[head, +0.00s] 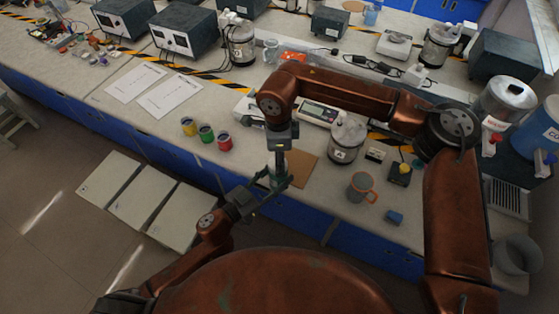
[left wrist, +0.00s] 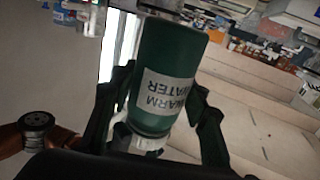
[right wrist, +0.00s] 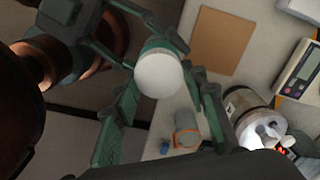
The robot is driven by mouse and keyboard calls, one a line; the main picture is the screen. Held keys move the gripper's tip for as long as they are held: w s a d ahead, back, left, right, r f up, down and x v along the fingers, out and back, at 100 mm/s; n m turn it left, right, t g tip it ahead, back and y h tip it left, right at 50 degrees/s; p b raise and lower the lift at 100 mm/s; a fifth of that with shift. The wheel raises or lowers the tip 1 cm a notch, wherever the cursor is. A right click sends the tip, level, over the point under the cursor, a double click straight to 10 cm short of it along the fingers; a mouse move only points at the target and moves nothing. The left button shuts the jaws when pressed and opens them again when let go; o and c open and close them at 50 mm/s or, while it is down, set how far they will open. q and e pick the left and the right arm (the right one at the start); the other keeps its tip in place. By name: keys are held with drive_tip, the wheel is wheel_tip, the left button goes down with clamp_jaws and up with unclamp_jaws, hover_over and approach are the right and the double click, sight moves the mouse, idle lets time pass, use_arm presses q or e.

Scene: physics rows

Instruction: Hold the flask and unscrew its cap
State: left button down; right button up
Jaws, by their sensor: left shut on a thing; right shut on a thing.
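The green flask (left wrist: 168,70) is between the fingers of my left gripper (head: 261,190), its "WARM WATER" label upside down in the left wrist view. In the head view the flask is small and mostly hidden by the grippers. Its round white cap (right wrist: 159,73) faces the right wrist camera, and a white part also shows at the lower end of the flask in the left wrist view. My right gripper (head: 278,168) comes down from above and is shut on the cap, one finger on each side. Both grippers meet at the flask in front of the bench edge.
A brown mat (head: 300,168) lies on the bench behind the grippers. Three small paint pots (head: 206,133) stand to the left. A labelled jar (head: 346,143), an orange-handled mug (head: 360,187) and a blue block (head: 394,217) stand to the right. Open floor lies in front of the bench.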

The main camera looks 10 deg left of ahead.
drive_tip(key=n, duration=0.6)
drive_tip(key=shift+w+a, duration=0.1)
drive_tip(key=shift+w, duration=0.05)
drive_tip(key=n, duration=0.4)
drive_tip(key=shift+a, duration=0.1)
drive_tip(key=shift+r, duration=0.25)
drive_tip(key=shift+r, duration=0.9)
